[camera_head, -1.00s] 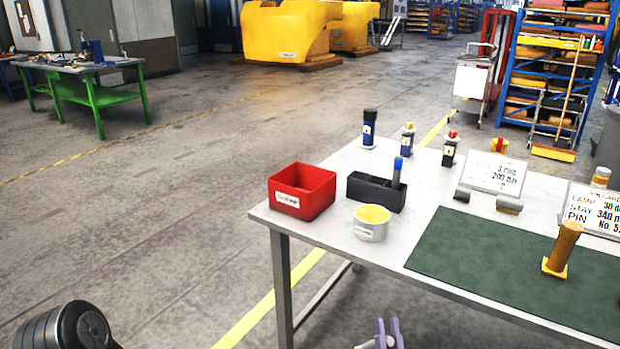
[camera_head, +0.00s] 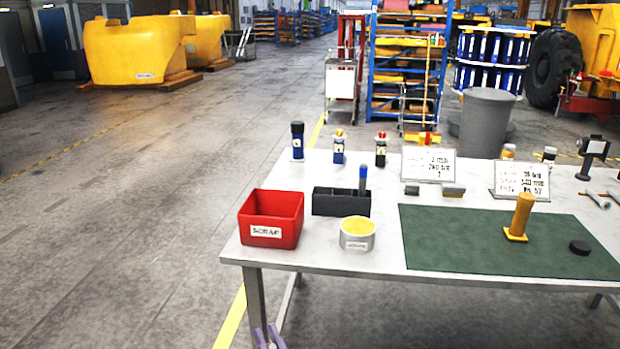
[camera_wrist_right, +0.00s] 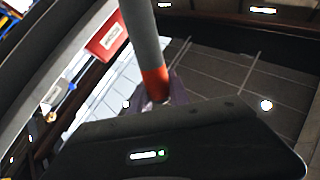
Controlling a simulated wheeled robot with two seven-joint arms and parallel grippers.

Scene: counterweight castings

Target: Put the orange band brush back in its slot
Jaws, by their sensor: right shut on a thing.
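In the right wrist view the orange band brush shows as a grey rod (camera_wrist_right: 143,35) with an orange band near the fingers. My right gripper (camera_wrist_right: 158,98) is shut on it, with purple fingers around its end. In the head view only the tips of my right gripper (camera_head: 269,337) show at the bottom edge, in front of and below the table's front left corner; the brush cannot be made out there. The black slotted holder (camera_head: 330,207) stands on the table, with a blue-banded brush (camera_head: 362,178) upright at its right end. Its other compartments look empty. My left gripper is out of view.
A red scrap bin (camera_head: 271,230) stands left of the holder, and a light tin (camera_head: 357,244) with yellow contents stands in front of it. Several small bottles (camera_head: 338,150) stand behind. A green mat (camera_head: 455,240) bearing an amber-handled tool (camera_head: 521,215) lies to the right.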

